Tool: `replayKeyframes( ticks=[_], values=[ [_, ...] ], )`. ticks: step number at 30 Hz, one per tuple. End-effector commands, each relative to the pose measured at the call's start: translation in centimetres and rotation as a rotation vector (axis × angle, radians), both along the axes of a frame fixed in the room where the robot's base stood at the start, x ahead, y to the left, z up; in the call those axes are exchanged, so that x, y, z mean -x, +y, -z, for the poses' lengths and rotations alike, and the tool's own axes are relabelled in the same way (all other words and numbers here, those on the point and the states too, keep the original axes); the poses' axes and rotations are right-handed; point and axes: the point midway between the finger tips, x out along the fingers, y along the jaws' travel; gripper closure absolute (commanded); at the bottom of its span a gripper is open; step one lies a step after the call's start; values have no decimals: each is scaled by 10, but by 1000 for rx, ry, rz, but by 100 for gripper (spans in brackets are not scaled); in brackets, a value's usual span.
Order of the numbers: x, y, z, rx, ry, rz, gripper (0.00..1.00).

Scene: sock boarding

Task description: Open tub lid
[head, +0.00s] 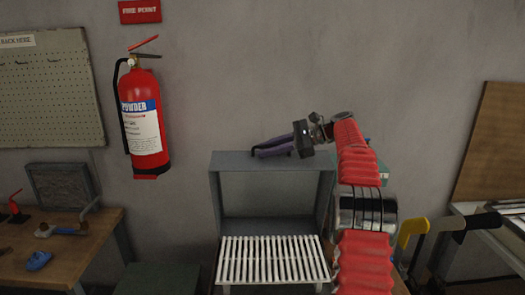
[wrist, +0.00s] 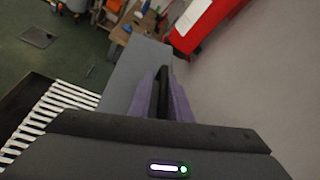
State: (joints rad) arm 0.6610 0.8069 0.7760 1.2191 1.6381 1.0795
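My gripper (head: 262,150) has two purple fingers and reaches left, just above the top of a grey open-fronted housing (head: 270,160). In the wrist view the fingers of my gripper (wrist: 164,90) lie on either side of a narrow black piece (wrist: 163,85). I cannot tell whether this piece is a handle or part of the fingers, nor whether they press on it. The grey top also shows in the wrist view (wrist: 130,75). A dark green box (head: 170,280) stands at lower left. No tub or lid is clearly recognisable.
White slats (head: 270,258) run out of the housing's front. A red fire extinguisher (head: 146,115) hangs on the wall at left. A wooden bench (head: 100,232) with tools stands at left. A yellow handle (head: 409,232) stands close right of my arm.

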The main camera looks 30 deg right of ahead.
Motion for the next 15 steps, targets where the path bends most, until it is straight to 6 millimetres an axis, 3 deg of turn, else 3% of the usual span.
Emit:
replayKeyframes(
  ticks=[10,15],
  values=[
    [3,-7,-2,1,-1,8,83],
    [11,-22,-7,1,-2,11,83]
  ],
)
